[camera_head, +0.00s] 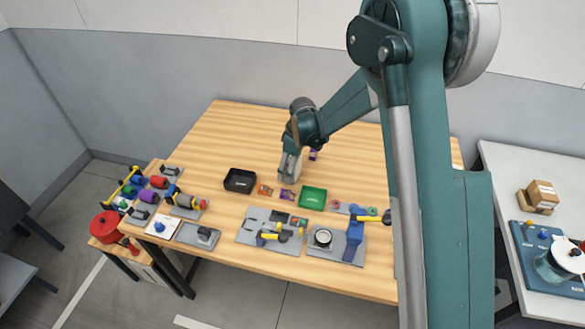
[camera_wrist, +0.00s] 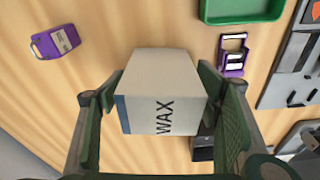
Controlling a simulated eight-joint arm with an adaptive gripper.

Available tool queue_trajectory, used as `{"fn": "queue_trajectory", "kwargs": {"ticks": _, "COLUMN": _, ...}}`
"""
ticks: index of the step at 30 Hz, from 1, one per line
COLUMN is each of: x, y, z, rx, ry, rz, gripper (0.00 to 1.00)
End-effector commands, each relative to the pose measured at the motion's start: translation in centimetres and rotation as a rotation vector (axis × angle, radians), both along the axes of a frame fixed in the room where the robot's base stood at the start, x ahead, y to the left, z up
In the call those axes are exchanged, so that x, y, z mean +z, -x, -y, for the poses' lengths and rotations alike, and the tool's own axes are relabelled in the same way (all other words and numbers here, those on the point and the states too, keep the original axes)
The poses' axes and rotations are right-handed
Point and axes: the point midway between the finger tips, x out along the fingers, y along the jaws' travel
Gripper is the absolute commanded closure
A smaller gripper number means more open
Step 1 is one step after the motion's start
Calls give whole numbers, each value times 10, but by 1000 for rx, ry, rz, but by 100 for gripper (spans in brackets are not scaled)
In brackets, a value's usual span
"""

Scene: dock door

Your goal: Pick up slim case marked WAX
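The slim case marked WAX (camera_wrist: 160,80) is a pale grey-beige box with a blue band at one end and dark WAX lettering on its near face. It fills the middle of the wrist view, between the two fingers of my gripper (camera_wrist: 160,72). The fingers lie along its left and right sides and look closed on it. In the head view my gripper (camera_head: 290,170) points down over the middle of the wooden table, with the pale case (camera_head: 289,166) at its tip. I cannot tell whether the case touches the table.
A black tray (camera_head: 240,180) and a green tray (camera_head: 313,197) stand near my gripper. A purple item (camera_wrist: 55,42) lies left in the wrist view; another purple item (camera_wrist: 233,55) lies right. Grey boards with tools line the front edge. The table's back left (camera_head: 235,125) is clear.

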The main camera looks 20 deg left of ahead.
Motion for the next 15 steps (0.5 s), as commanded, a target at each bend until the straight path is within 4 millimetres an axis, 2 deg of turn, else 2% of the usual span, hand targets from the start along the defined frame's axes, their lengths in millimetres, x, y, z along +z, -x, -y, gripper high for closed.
{"fn": "queue_trajectory", "kwargs": {"ticks": 1, "x": 0, "y": 0, "z": 0, "rx": 0, "ry": 0, "rz": 0, "gripper": 44}}
{"fn": "queue_trajectory", "kwargs": {"ticks": 7, "x": 0, "y": 0, "z": 0, "rx": 0, "ry": 0, "rz": 0, "gripper": 70}}
{"fn": "queue_trajectory", "kwargs": {"ticks": 15, "x": 0, "y": 0, "z": 0, "rx": 0, "ry": 0, "rz": 0, "gripper": 70}}
